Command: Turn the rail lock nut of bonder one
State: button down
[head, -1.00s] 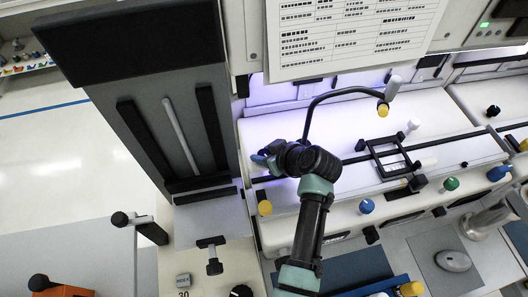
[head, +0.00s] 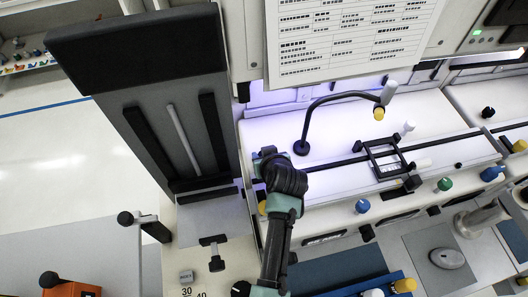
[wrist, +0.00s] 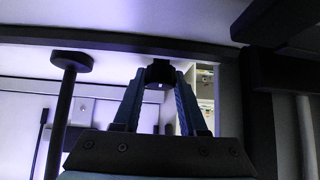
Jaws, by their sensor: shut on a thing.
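My gripper (head: 264,156) is at the left end of the bonder's dark rail (head: 335,163), at the left edge of the lit white bench. In the wrist view my gripper (wrist: 158,76) has its two blue-green fingers closed on a small black piece (wrist: 158,73), apparently the rail lock nut. Its dark body hides any marking on it, so I cannot tell how far it is turned. In the head view my wrist and fingers hide the nut.
A black gooseneck lamp (head: 310,120) rises just right of my gripper. A black square frame (head: 384,160) sits on the rail. A tall grey panel (head: 170,125) stands close on the left. Coloured knobs, including a blue one (head: 362,206), line the front edge.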

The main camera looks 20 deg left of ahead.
jog(key=shift+c, duration=2.2)
grip_release()
jog(key=b+v, duration=0.2)
jog(key=v, duration=1.1)
jog(key=shift+d+f, duration=0.1)
jog(key=shift+f, duration=0.05)
